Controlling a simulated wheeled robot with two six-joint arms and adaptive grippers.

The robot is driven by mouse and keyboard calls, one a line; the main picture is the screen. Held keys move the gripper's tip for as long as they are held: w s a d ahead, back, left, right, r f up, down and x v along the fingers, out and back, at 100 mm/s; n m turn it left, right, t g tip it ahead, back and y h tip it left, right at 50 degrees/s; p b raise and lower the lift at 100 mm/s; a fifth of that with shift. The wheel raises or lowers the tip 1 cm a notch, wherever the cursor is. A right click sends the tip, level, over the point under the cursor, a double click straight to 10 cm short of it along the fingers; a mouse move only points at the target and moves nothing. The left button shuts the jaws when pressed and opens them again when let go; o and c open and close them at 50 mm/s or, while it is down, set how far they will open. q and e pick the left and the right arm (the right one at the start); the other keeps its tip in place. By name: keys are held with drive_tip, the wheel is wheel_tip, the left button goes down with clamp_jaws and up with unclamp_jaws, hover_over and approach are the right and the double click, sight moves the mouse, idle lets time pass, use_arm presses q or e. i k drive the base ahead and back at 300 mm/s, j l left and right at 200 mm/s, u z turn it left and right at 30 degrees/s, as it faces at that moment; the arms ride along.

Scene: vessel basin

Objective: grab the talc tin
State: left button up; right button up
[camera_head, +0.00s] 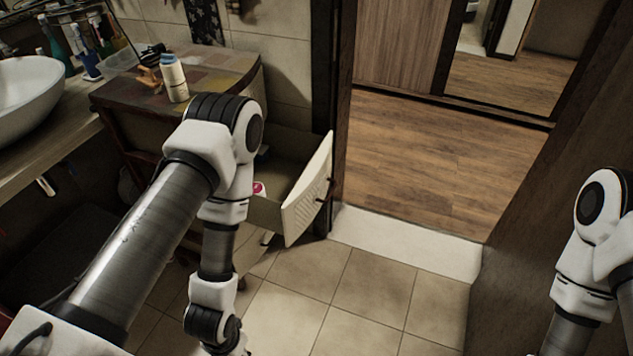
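A white cylindrical container (173,80) with a bluish-grey top stands upright on the small wooden cabinet (225,62); it may be the talc tin. A small pink-and-white item (259,189) shows in the cabinet's pulled-out drawer (308,190), partly hidden behind my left arm; I cannot tell what it is. My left arm crosses in front of the cabinet and bends down to the bottom edge, where its gripper is out of the picture. My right arm is at the right edge, with its gripper also out of view.
A white basin (28,95) sits on a counter at the left, with several bottles and a clear box (118,60) behind it. A brown object (150,75) lies beside the container. The open drawer juts toward the doorway. Tiled floor (375,290) is free in the middle.

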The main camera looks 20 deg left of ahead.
sight(175, 84)
drive_tip(key=u, duration=1.3)
